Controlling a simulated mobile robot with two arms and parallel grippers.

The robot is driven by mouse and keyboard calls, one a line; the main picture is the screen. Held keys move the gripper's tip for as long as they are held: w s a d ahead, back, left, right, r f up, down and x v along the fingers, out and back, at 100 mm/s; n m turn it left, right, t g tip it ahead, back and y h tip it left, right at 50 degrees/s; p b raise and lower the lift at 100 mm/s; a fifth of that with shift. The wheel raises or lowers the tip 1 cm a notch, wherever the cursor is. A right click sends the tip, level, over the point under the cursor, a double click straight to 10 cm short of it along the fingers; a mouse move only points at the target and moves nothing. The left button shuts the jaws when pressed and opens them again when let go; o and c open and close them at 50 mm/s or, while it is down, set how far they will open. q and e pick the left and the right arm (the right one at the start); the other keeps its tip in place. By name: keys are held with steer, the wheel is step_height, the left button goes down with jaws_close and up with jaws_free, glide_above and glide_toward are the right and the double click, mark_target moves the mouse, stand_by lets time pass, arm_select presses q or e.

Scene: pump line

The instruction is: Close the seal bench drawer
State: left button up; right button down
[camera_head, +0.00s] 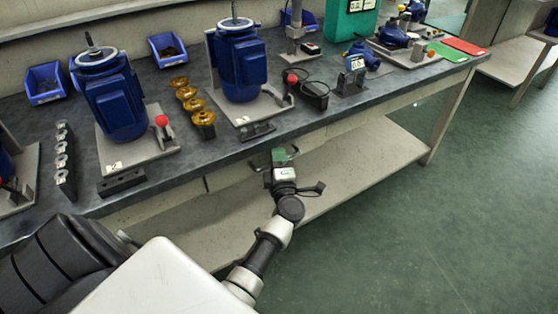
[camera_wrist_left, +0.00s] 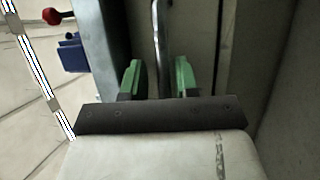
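My left gripper (camera_head: 279,156) is at the front edge of the long workbench (camera_head: 330,118), below its top, in the head view. In the left wrist view its two green fingertips (camera_wrist_left: 159,80) stand apart. A shiny metal bar handle (camera_wrist_left: 157,35) runs between them, with visible space on both sides. In the head view a small part of the handle (camera_head: 294,151) shows beside the fingers. The pale drawer front (camera_wrist_left: 190,35) is behind the handle in the left wrist view. How far the drawer stands out from the bench is hard to tell. My right gripper is not in view.
On the bench stand blue pump motors (camera_head: 117,100), brass-coloured parts (camera_head: 203,118), blue bins (camera_head: 45,83) and a green case (camera_head: 350,20). A lower shelf (camera_head: 365,160) runs beneath. The green floor (camera_head: 440,220) at right is clear.

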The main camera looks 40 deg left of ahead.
arm_select(q)
steer(key=shift+f, duration=0.3)
steer(key=shift+s+d, duration=0.1)
steer(key=v, duration=1)
steer(key=shift+s+d+p, duration=0.15)
steer(key=shift+p, duration=0.3)
steer(key=shift+r, duration=0.1)
